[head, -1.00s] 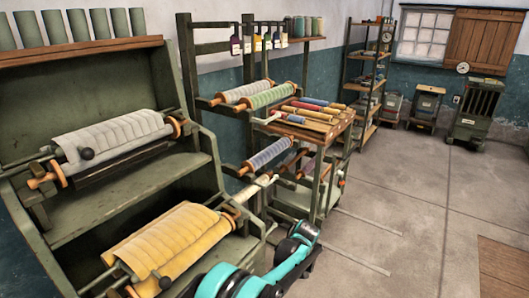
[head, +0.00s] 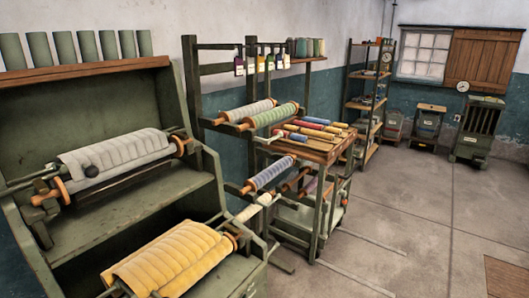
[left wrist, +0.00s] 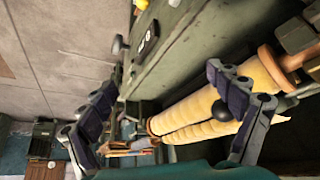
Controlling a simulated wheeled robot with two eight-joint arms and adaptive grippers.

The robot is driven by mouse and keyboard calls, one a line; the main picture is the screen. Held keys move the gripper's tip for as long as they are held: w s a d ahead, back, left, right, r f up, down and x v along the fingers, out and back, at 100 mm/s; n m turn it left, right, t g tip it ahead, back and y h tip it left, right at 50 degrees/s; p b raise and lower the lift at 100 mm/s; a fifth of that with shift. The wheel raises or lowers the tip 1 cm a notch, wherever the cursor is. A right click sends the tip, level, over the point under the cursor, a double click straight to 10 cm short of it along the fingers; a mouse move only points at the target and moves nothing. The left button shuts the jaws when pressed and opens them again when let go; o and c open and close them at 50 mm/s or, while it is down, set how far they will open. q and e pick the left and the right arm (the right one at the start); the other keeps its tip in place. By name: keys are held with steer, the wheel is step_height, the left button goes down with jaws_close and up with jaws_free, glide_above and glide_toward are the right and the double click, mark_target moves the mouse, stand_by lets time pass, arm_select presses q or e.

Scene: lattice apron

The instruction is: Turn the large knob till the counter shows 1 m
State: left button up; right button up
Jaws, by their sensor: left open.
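My left gripper (left wrist: 168,80) is open and empty in the left wrist view, its dark fingers spread apart. A yellow quilted roll (left wrist: 205,113) lies beyond and beside the right finger. A dark round knob (left wrist: 222,110) shows in front of this roll, close to the right finger; I cannot tell if they touch. My right gripper is out of view.
The green rack (head: 150,215) fills the left of the head view. A wooden cart (head: 318,148) with several coloured rolls stands beside it. Shelves (head: 368,105) and a cabinet (head: 478,128) stand at the back. The concrete floor (head: 420,200) on the right is mostly open.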

arm_select(q)
steer(key=shift+m+t, duration=0.5)
steer(key=s, duration=0.1)
steer(key=s+f, duration=0.1)
steer(key=s+a, duration=0.1)
steer(key=shift+s+f, duration=0.25)
steer(key=shift+f, duration=0.1)
